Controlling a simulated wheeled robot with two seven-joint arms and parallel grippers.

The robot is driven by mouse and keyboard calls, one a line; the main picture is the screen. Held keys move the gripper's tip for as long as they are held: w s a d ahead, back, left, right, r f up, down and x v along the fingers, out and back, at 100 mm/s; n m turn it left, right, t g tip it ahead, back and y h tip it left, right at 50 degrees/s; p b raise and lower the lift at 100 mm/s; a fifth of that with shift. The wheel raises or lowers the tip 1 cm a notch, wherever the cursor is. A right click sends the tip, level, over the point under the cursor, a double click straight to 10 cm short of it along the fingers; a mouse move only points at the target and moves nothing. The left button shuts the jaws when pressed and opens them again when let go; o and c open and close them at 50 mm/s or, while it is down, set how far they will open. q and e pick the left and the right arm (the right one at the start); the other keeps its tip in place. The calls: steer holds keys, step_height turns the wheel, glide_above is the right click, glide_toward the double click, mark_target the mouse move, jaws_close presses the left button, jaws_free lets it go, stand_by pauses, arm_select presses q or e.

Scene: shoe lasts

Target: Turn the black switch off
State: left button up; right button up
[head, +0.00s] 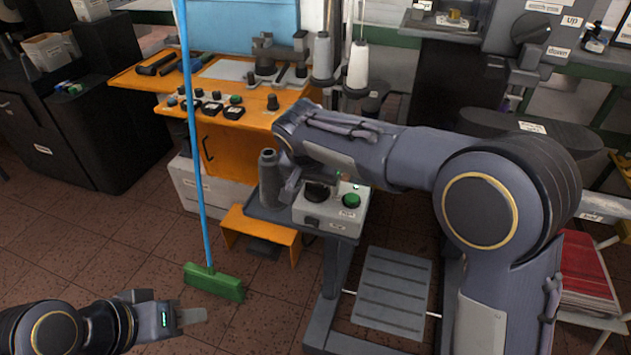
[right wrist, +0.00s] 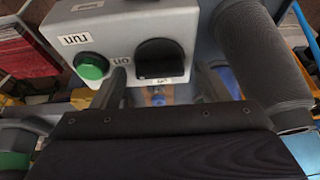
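The black switch (right wrist: 160,60) is a round knob with a raised grip on a light grey control box (right wrist: 186,21). An "on" label (right wrist: 121,60) sits beside it in the right wrist view. In the head view the switch (head: 317,192) shows on the box top, beneath my right forearm. My right gripper (right wrist: 162,88) is open, its two fingers apart on either side of the switch at its near edge. Whether they touch it I cannot tell. My left gripper (head: 188,317) is low at the left, far from the box; its finger gap cannot be made out.
A green button (right wrist: 91,67) is beside the switch, with a "run" label (right wrist: 75,38). A dark grey thread cone (head: 269,178) stands close beside the box. An orange bench (head: 222,133) with more knobs is behind. A blue-handled green broom (head: 214,282) stands on the floor.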

steer(key=c, duration=0.9)
steer(key=shift+c, duration=0.2)
